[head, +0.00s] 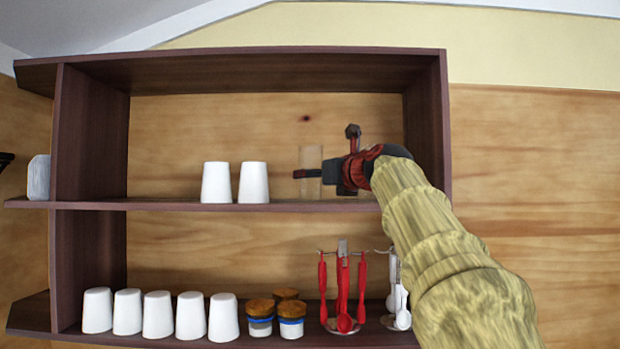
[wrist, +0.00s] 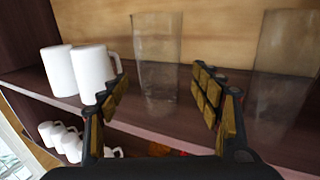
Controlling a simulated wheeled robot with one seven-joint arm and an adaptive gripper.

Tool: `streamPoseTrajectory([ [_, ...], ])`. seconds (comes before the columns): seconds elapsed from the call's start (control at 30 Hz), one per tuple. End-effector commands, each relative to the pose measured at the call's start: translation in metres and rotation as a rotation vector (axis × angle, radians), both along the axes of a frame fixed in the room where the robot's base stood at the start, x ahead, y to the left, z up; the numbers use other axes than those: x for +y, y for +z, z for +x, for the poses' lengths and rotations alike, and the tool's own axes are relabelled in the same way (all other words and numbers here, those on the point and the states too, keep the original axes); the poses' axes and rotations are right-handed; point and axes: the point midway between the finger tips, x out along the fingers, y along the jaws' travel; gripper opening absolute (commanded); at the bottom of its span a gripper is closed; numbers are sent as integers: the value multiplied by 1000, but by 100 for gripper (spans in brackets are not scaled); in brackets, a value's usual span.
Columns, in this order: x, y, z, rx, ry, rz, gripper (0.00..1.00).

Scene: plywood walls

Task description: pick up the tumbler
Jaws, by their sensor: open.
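A clear glass tumbler (wrist: 157,48) stands upright on the upper shelf, between my two fingers as seen in the wrist view and ahead of them. In the head view a faint clear tumbler (head: 311,160) shows at the shelf's right part, partly covered by a finger. A second clear tumbler (wrist: 287,50) stands to the right in the wrist view, outside my right finger. I cannot make it out in the head view. My gripper (wrist: 160,88), also in the head view (head: 326,155), is open and empty at the shelf front; contact with the tumbler is not visible.
Two white mugs (wrist: 75,72) stand left of the gripper on the upper shelf (head: 165,206). Below are several white cups (head: 158,315), cork-lidded jars (head: 291,318) and a red utensil rack (head: 343,290). The shelf's right side wall (head: 427,120) is close to my arm.

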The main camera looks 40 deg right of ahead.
Motion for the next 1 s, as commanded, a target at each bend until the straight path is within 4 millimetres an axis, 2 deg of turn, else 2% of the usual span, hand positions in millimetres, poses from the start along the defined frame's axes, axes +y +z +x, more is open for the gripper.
streamPoseTrajectory([
  [0.23, -7, -2, 35, 1, 2, 0, 64],
  [0.5, -8, -3, 40, 0, 1, -2, 64],
  [1.0, -8, -4, 40, 1, 1, -2, 37],
])
